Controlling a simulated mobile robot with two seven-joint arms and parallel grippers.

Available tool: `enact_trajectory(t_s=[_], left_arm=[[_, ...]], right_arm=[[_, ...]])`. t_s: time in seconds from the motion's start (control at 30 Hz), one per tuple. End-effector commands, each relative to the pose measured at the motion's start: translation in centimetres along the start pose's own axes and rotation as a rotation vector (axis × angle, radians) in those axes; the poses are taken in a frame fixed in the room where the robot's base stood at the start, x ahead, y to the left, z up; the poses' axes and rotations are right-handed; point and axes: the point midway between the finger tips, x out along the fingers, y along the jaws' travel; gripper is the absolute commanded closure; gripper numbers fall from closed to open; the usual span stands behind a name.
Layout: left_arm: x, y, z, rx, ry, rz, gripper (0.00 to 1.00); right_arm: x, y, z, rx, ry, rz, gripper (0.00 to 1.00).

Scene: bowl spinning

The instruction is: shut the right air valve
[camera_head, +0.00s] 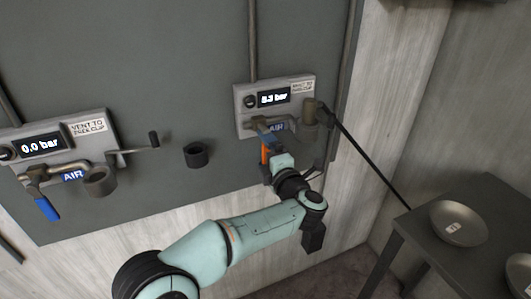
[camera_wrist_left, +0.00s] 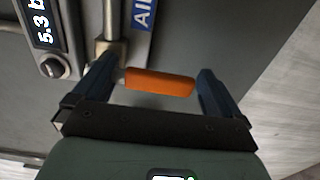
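The right air valve is on the right wall panel (camera_head: 244,97), whose display (camera_head: 273,97) reads about 5.3 bar. Its orange handle (camera_head: 264,153) points downward in the head view, below the blue AIR label. My left gripper (camera_wrist_left: 155,85) is open in front of this panel, with its dark blue fingers on either side of the orange handle (camera_wrist_left: 160,81) in the left wrist view. A gap shows between the handle's end and the right finger. The valve body (camera_wrist_left: 110,50) is close to the left finger; I cannot tell if they touch. My right gripper is not in view.
The left panel (camera_head: 100,122) reads 0.0 bar and has a blue-handled valve (camera_head: 46,208). A dark cup-like holder (camera_head: 196,155) is on the board between the panels. A dark hose (camera_head: 370,155) runs from the right panel to a table (camera_head: 425,232) with a metal bowl (camera_head: 459,222).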

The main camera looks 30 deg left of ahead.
Motion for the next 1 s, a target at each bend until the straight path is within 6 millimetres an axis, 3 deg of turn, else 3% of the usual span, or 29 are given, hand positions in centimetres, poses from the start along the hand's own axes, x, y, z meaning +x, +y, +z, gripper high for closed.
enact_trajectory(t_s=[0.27, 0.7, 1.0], left_arm=[[-1.0, 0.0, 0.0, 0.003, -0.001, 0.0, 0.01], [-10.2, 0.1, 0.1, 0.001, -0.005, 0.0, 0.01], [-13.3, 0.0, 0.0, 0.0, -0.001, 0.0, 0.01]], right_arm=[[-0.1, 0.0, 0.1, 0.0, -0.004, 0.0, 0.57], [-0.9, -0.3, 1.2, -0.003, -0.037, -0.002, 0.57], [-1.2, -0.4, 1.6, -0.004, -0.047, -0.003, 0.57]])
